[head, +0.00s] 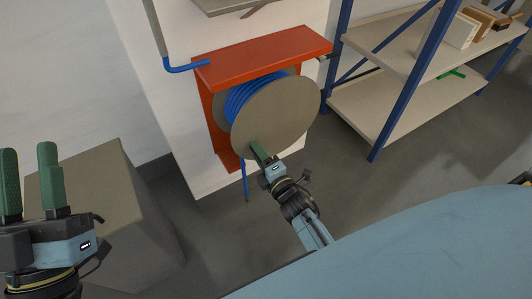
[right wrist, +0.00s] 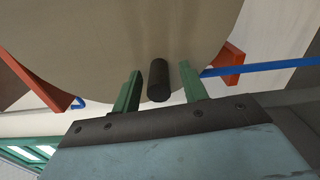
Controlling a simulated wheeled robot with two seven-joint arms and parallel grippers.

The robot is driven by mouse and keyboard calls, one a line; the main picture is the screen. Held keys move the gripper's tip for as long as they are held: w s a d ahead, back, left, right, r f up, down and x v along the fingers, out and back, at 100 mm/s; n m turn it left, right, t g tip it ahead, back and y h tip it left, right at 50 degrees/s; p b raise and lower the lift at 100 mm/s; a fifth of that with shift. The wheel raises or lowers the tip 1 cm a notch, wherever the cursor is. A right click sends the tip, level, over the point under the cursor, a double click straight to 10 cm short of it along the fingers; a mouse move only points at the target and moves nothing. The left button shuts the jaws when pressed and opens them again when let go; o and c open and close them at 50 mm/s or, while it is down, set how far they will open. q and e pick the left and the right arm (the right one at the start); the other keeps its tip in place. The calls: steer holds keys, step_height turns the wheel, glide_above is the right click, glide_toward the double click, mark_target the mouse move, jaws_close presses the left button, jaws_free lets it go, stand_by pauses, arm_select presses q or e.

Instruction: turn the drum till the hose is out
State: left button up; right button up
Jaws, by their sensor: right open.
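The hose drum (head: 285,115) is a round beige disc in an orange-red bracket (head: 265,57) on the wall. The blue hose (head: 238,97) is wound behind its front disc, and a short end hangs below. My right gripper (head: 260,153) is at the lower part of the disc. In the right wrist view a black crank handle (right wrist: 158,80) stands out from the drum face (right wrist: 110,35), between the open fingers of my right gripper (right wrist: 160,92), with a gap on each side. My left gripper (head: 30,180) is open and empty at the far left, away from the drum.
A grey box (head: 85,180) stands on the floor at the left, behind my left gripper. A blue-framed shelf (head: 375,110) with several items stands right of the drum. A blue pipe (head: 180,67) runs along the wall to the bracket. The floor below the drum looks clear.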

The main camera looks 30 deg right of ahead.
steer(key=shift+s, duration=0.45)
arm_select(q)
step_height(320, 180, down, 12)
steer(key=w+a+g+y+p, duration=0.1)
steer(key=w+g+y+p, duration=0.1)
steer(key=g, duration=0.7)
steer(key=shift+a+y+p, duration=0.2)
steer(key=shift+y+p, duration=0.3)
steer(key=shift+p, duration=0.4)
arm_select(e)
steer(key=s+d, duration=0.1)
steer(key=s, duration=1.1)
steer(key=shift+s, duration=0.15)
arm_select(q)
steer(key=shift+s, duration=0.1)
